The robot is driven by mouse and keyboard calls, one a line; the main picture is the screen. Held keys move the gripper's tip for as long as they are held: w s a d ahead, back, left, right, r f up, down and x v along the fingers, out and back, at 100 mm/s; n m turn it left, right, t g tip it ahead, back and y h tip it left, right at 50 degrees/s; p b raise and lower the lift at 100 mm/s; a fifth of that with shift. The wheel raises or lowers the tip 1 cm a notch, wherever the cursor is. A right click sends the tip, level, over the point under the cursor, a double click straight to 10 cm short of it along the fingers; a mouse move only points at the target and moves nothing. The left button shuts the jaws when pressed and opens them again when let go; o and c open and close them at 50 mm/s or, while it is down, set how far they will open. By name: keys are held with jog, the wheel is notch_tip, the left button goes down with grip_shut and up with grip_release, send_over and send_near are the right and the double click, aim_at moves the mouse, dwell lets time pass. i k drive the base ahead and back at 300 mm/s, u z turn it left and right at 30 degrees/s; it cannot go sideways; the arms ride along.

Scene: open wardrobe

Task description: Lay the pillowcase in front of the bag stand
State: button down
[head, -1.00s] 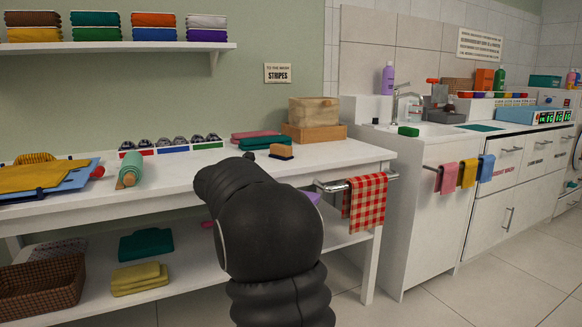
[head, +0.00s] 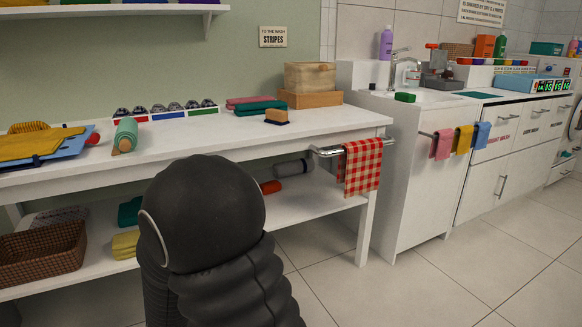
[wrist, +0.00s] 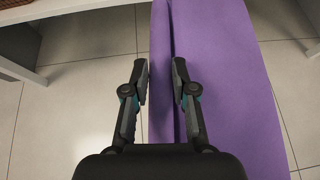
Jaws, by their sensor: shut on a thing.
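A purple folded cloth, which I take to be the pillowcase (wrist: 228,70), fills the middle and right of the wrist view. My gripper (wrist: 161,75) is shut on it, with one finger on either side of a fold. The cloth hangs or extends beyond the fingers over the tiled floor; its far end is cut off by the frame. In the head view my dark arm hides the gripper and the cloth. I see no bag stand in either view.
A white workbench (head: 330,152) with a lower shelf runs along the wall. A red checked cloth (head: 361,167) hangs from its end rail (head: 327,152). A brown basket (head: 42,257) sits on the shelf at left. The tiled floor (head: 400,290) at right is clear.

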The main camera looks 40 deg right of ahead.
aim_at(340, 116)
jog(key=z, duration=0.5)
jog(key=k, duration=1.15)
jog(key=z, duration=1.2)
jog(key=i, duration=1.1)
jog(key=u, duration=0.75)
jog(key=i, duration=0.55)
jog(key=u, duration=0.4)
